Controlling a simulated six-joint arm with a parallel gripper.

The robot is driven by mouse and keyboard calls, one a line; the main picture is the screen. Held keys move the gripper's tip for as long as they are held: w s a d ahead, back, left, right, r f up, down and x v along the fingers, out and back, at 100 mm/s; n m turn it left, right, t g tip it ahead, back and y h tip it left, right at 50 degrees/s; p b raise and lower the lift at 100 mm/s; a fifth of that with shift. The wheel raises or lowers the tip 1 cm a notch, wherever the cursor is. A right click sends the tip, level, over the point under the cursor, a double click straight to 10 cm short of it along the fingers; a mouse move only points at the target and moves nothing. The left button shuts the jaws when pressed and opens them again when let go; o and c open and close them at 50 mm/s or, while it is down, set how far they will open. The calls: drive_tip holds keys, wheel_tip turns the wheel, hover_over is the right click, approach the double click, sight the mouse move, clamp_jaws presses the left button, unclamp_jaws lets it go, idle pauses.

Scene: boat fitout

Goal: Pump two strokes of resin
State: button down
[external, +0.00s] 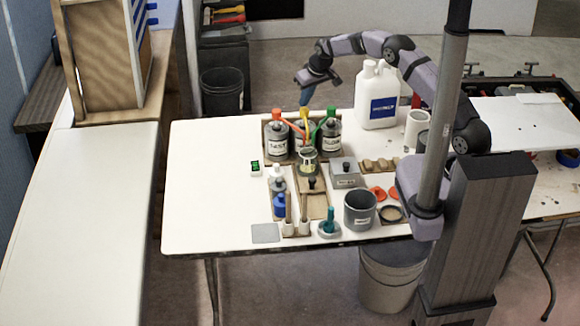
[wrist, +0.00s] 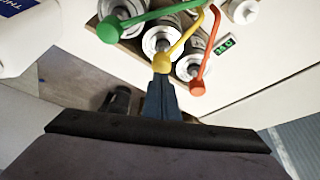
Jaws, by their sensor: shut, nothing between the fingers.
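Three pump bottles stand in a wooden rack at the back of the table. Their pump heads are red (external: 277,114), yellow (external: 304,114) and green (external: 330,112); I cannot tell from the labels which holds resin. My gripper (external: 304,103) points down with shut, empty fingers just above the yellow head. In the wrist view, the fingertips (wrist: 161,77) are at the yellow head (wrist: 161,63), between the green head (wrist: 109,29) and red head (wrist: 197,88). I cannot tell whether they touch it. A small clear cup (external: 308,161) stands in front of the bottles, near the spout ends.
A white jug (external: 377,97) stands right of the bottles. A small green-lit display (external: 255,168) lies at left. A grey box (external: 345,174), grey pot (external: 360,210) and small bottles (external: 278,200) stand farther forward. The table's left side is clear.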

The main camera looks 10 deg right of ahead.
sight(305, 109)
drive_tip(key=shift+f, duration=0.25)
drive_tip(key=shift+s+f+b, duration=0.1)
drive_tip(key=shift+f+b, duration=1.1)
drive_tip(key=shift+f, duration=0.45)
drive_tip(key=shift+r, duration=0.3)
drive_tip(key=shift+r+p, duration=1.15)
drive_tip(key=shift+r, duration=0.45)
drive_tip(key=shift+r, duration=0.1)
drive_tip(key=shift+r+p, duration=0.95)
drive_tip(key=shift+r, duration=0.5)
